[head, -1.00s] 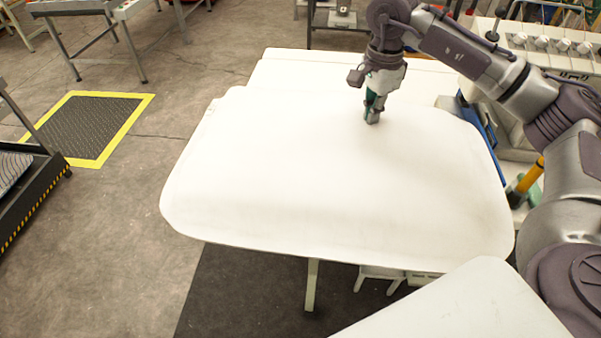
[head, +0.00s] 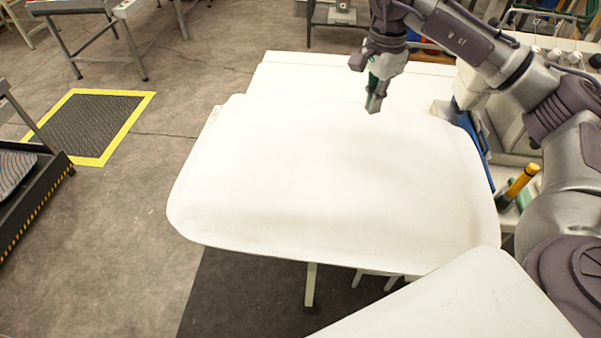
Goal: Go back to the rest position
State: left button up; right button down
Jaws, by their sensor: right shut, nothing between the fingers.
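My right gripper (head: 373,108) is at the top middle of the head view, fingers pointing down. It is shut with nothing in it. It hangs above the far edge of a large white pillow (head: 320,180), apart from it as far as I can see. The pillow lies flat and puffed on a white table (head: 300,72) and covers most of it. My left gripper is not in the picture.
A yellow-handled tool (head: 522,178) and a blue bin edge (head: 475,140) are at the table's right side, close to my right arm. A black mat with a yellow border (head: 90,125) lies on open floor to the left. A dark rack (head: 30,180) stands at far left.

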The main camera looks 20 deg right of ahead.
jog(key=shift+r+p, duration=0.3)
jog(key=shift+r, duration=0.55)
